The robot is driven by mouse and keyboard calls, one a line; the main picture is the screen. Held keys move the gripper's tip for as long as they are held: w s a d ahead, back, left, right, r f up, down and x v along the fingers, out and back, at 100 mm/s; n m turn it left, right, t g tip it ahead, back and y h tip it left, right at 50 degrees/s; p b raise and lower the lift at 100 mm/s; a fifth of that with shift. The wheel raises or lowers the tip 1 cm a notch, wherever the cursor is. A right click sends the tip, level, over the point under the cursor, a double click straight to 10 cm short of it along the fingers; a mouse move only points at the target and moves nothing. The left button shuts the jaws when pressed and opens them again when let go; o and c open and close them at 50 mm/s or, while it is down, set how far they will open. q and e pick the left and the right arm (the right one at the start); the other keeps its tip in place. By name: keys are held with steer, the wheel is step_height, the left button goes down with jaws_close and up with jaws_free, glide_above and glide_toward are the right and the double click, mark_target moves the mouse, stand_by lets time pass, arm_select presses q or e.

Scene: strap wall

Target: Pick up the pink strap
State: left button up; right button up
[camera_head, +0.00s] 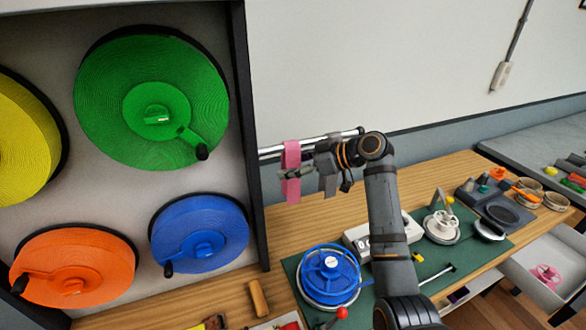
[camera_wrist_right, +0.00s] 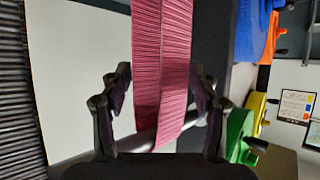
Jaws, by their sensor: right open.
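The pink strap (camera_head: 292,160) hangs from a metal rail (camera_head: 275,151) beside the dark frame of the reel panel. My right gripper (camera_head: 289,174) reaches in from the right at the strap. In the right wrist view the pink strap (camera_wrist_right: 161,50) lies between the two open fingers of my right gripper (camera_wrist_right: 161,84). Gaps show between the strap and the fingers on both sides. My left gripper is not in view.
A grey strap-like piece (camera_head: 328,180) hangs close beside my right gripper. Large green (camera_head: 152,95), blue (camera_head: 199,234) and orange (camera_head: 75,267) reels fill the left panel. The wooden bench (camera_head: 290,225) below holds a blue reel (camera_head: 329,272) on a green mat.

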jaws_close()
stand_by(0.6)
